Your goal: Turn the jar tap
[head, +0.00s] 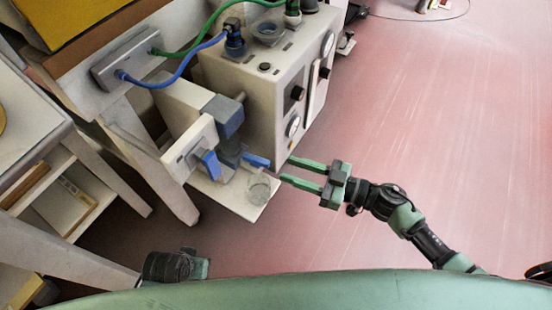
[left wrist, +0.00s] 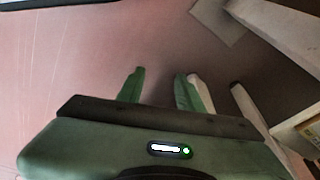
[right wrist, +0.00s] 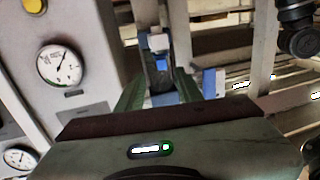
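A grey-blue tap body (head: 228,148) hangs from a white bracket on the bench side. A blue lever (head: 256,160) sticks out to its right, above a clear glass jar (head: 258,187) on a small white shelf (head: 232,201). My right gripper (head: 288,170) is open and empty, its fingertips just right of the lever, apparently apart from it. In the right wrist view, blue tap parts (right wrist: 158,43) show between and beyond the open fingers (right wrist: 158,88). My left gripper (left wrist: 160,85) is open over bare floor; its fingers are not clear in the head view.
Another blue handle (head: 211,163) sits on the white bracket. A grey machine (head: 262,85) with gauges and knobs stands behind the tap. Green (head: 190,46) and blue (head: 190,68) hoses run to it. A wooden shelf unit (head: 45,190) is at left.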

